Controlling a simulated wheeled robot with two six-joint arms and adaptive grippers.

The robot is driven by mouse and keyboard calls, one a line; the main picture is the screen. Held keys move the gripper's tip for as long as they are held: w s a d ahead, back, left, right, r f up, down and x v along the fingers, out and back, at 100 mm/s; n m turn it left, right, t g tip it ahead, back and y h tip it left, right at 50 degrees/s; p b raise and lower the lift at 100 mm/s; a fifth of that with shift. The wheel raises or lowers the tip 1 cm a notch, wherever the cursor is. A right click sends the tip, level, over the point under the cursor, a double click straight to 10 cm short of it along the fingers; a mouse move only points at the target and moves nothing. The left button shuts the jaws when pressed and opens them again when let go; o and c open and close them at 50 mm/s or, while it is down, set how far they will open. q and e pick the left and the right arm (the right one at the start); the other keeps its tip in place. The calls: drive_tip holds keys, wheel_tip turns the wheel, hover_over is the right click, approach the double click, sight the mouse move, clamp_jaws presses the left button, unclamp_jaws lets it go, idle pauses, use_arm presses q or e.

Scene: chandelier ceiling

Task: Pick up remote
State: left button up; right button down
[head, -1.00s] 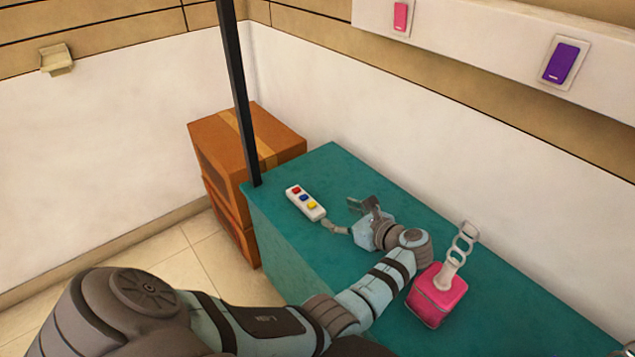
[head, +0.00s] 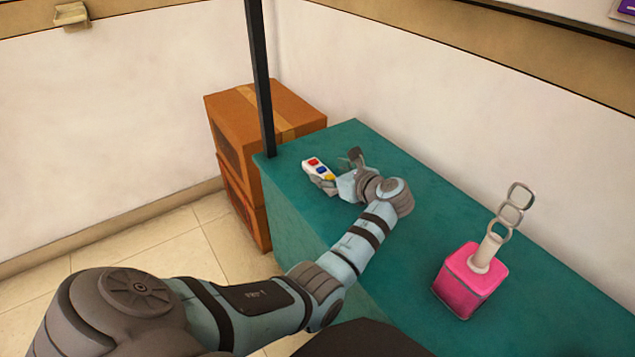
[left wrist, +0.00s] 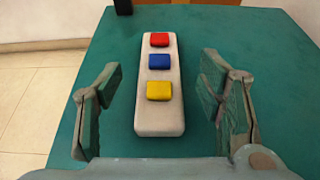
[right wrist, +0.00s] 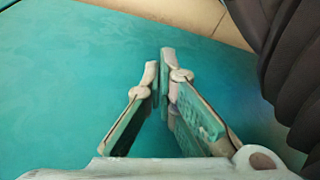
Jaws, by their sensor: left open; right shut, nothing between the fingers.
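The remote (head: 315,165) is white with red, blue and yellow buttons and lies on the teal table near its far left end. In the left wrist view the remote (left wrist: 158,112) lies lengthwise between my left gripper's fingers. My left gripper (head: 338,170) is open, with one finger on each side of the remote and a gap on both sides. In the left wrist view the left gripper (left wrist: 162,108) shows no contact with it. In the head view the gripper partly hides the remote's near end. My right gripper (right wrist: 160,75) is shut and empty over teal surface.
The teal table (head: 410,255) is mostly clear. A pink box with a chain-like handle (head: 470,280) stands on it to the right. Brown cartons (head: 250,120) and a dark post (head: 261,80) are by the table's far left end.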

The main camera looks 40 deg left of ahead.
sight(310, 169)
use_arm(q)
drive_tip(key=b+x, duration=0.2)
drive_tip(key=shift+a+f+b, duration=0.1)
drive_tip(key=shift+a+b, duration=0.05)
drive_tip(key=shift+b, duration=0.15)
drive_tip(key=shift+a, duration=0.1)
drive_tip(key=c, duration=1.3)
use_arm(e)
wheel_tip(310, 169, up, 7)
drive_tip(key=w+a, duration=0.1)
drive_tip(key=shift+w+n, duration=0.2)
drive_tip(key=shift+n, duration=0.2)
